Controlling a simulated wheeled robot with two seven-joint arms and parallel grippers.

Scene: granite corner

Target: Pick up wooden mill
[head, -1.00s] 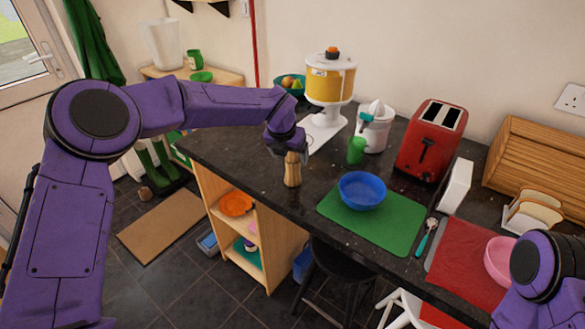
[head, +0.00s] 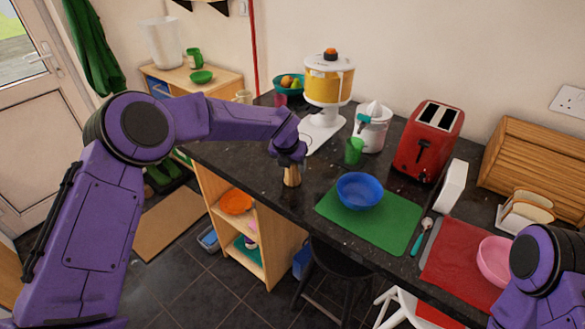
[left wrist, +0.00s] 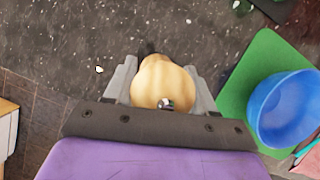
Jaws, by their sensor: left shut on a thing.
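The wooden mill (head: 292,177) is a pale wooden turned piece standing upright on the dark speckled worktop (head: 326,176), near its front left edge. My left gripper (head: 290,162) points down over it and is shut on its upper part. In the left wrist view the mill's rounded top (left wrist: 162,82) with a small metal knob sits between the two grey fingers. The gripper hides the mill's upper part in the head view. I cannot tell whether its base touches the worktop. My right arm shows at the lower right, but its gripper is out of view.
A blue bowl (head: 360,190) stands on a green mat (head: 398,222) right of the mill. A green cup (head: 354,151), a juicer (head: 372,130), a yellow-bodied appliance (head: 328,82) and a red toaster (head: 428,142) stand behind. Open shelves (head: 284,247) lie below the worktop's front edge.

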